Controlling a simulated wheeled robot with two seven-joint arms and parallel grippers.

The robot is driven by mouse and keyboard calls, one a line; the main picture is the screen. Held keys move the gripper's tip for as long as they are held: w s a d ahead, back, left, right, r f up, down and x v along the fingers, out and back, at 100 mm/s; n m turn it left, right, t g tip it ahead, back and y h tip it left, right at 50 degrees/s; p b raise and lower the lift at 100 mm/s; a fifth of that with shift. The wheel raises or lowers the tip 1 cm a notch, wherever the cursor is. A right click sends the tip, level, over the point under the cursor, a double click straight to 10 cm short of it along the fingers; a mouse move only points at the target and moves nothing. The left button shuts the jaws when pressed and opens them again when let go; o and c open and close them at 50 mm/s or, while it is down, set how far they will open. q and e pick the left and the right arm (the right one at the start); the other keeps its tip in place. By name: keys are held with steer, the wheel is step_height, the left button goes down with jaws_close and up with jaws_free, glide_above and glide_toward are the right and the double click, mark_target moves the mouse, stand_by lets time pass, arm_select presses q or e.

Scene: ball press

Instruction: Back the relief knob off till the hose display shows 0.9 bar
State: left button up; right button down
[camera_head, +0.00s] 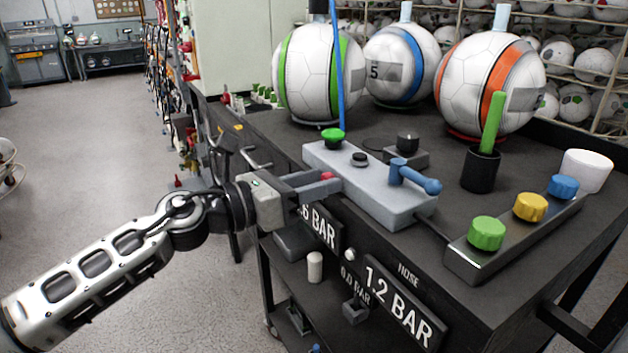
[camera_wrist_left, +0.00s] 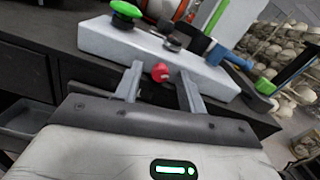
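The hose display (camera_head: 400,303), a black plate under the word HOSE on the bench front, reads 1.2 BAR. A small red knob (camera_head: 327,176) sits on the front face of the grey press block (camera_head: 375,190); I take it for the relief knob. It also shows in the left wrist view (camera_wrist_left: 160,72). My left gripper (camera_head: 325,185) reaches in from the left. In the left wrist view my left gripper (camera_wrist_left: 162,82) is open, with the red knob between its fingertips and a gap on each side. My right gripper is in neither view.
The block carries a green button (camera_head: 333,138) and a blue lever (camera_head: 415,177). A bar with green (camera_head: 487,233), yellow and blue knobs stands to the right. Another display (camera_head: 320,228) is partly hidden, showing 6 BAR. Three balls (camera_head: 320,73) stand behind.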

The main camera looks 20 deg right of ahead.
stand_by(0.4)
arm_select(q)
steer(key=s+a+b, duration=0.2)
steer(key=a, duration=1.3)
steer(key=shift+a, duration=0.4)
steer(key=shift+s, duration=0.15)
